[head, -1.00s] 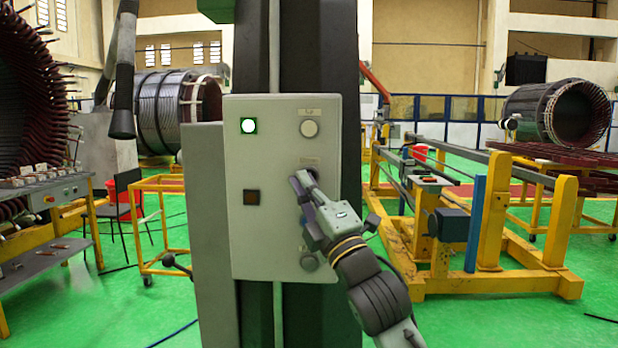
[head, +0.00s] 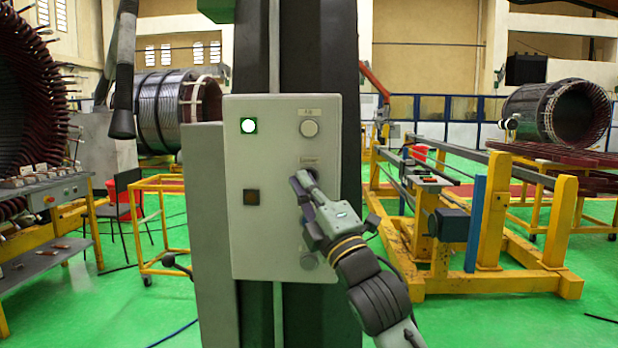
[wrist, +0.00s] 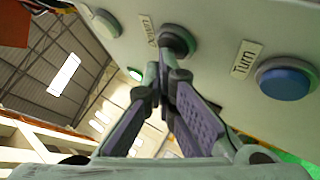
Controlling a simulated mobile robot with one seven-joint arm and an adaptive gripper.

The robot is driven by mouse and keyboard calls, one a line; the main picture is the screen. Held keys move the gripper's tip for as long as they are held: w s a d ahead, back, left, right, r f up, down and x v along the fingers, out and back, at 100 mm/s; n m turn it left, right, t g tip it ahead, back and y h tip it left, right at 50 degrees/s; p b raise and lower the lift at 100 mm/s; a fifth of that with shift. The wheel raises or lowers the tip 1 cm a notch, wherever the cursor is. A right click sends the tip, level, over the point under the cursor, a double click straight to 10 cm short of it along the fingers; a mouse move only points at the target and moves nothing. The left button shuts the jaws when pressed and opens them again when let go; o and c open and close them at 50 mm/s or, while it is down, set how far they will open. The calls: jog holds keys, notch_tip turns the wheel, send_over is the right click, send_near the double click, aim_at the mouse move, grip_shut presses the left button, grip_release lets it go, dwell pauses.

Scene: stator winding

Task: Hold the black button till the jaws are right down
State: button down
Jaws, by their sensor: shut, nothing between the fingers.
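The black button (wrist: 180,38) shows in the wrist view on the pale control panel (head: 275,245), beside a small label. In the head view my gripper mostly hides it. My gripper (head: 300,180) is shut with nothing between its fingers. Its fingertips (wrist: 164,72) are at the near edge of the black button in the wrist view. I cannot tell for certain whether they press it in. A blue button (wrist: 286,80) with a "Turn" label sits to the right in the wrist view, clear of the fingers. I cannot make out the machine's jaws in either view.
The panel has a lit green-framed lamp (head: 248,126), a white round button (head: 309,128) and a dark amber square (head: 251,197). A dark column (head: 345,70) stands behind it. A yellow frame (head: 490,225) stands at right, a yellow trolley (head: 160,225) at left.

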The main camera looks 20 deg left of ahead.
jog(key=shift+s, duration=0.1)
jog(key=shift+s+d+b, duration=0.25)
jog(key=shift+s+b, duration=0.15)
jog(key=shift+s, duration=0.25)
jog(key=shift+s+d+b, duration=0.25)
jog(key=shift+s, duration=0.55)
jog(key=shift+s+d+b, duration=0.2)
jog(key=shift+s, duration=0.65)
jog(key=shift+s+d+b, duration=0.25)
jog(key=shift+s, duration=0.55)
